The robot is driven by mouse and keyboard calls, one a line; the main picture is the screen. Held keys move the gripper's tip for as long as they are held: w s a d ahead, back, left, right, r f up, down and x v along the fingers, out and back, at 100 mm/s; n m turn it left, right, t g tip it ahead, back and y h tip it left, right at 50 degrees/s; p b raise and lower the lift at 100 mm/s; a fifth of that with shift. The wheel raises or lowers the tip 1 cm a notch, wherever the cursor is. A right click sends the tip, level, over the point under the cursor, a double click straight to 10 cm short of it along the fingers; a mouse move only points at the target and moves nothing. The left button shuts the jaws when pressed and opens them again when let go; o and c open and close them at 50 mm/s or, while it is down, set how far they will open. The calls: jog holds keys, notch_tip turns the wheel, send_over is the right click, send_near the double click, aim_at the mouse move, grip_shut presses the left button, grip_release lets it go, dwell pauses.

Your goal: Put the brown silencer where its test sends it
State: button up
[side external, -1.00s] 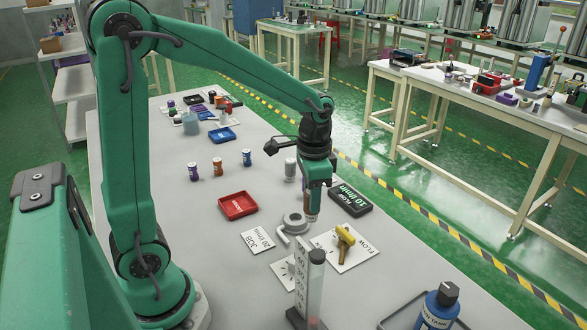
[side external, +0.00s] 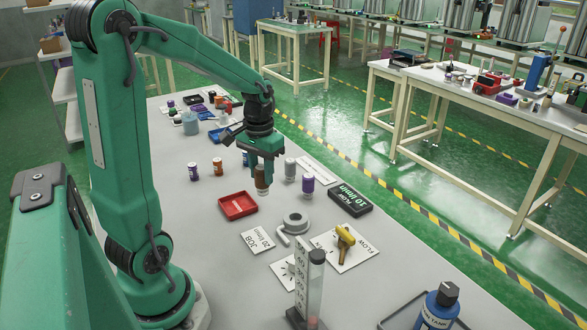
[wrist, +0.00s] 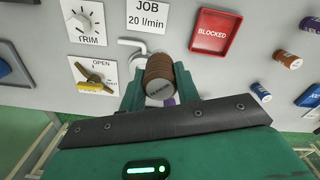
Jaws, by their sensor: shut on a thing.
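My gripper (side external: 262,155) is shut on the brown silencer (side external: 262,178) and holds it upright just beyond the right back corner of the red tray (side external: 238,206). The silencer's brown ribbed body (wrist: 160,72) shows between the jaws in the wrist view. The red tray there is labelled BLOCKED (wrist: 213,35). The grey fitting with a bent pipe (side external: 295,223) stands empty. The JOB card (side external: 256,240) reads 20 l/min. The clear flow tube (side external: 316,285) stands in front; its level is too small to read.
A yellow valve handle (side external: 344,237) stands on a white card. A silver cylinder (side external: 290,168) and a purple one (side external: 307,184) are close right of my gripper. An orange one (side external: 217,167) and a dark one (side external: 192,171) stand left. A blue tray (side external: 221,135) lies farther back.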

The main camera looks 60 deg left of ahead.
jog(key=shift+s+a, duration=0.1)
jog(key=shift+a, duration=0.1)
send_near(238, 207)
jog(key=shift+f, duration=1.45)
jog(key=shift+f, duration=0.15)
jog(key=o, duration=1)
notch_tip(238, 207, up, 12)
jog(key=shift+r, duration=0.2)
jog(key=shift+d, duration=0.1)
dwell(0.3)
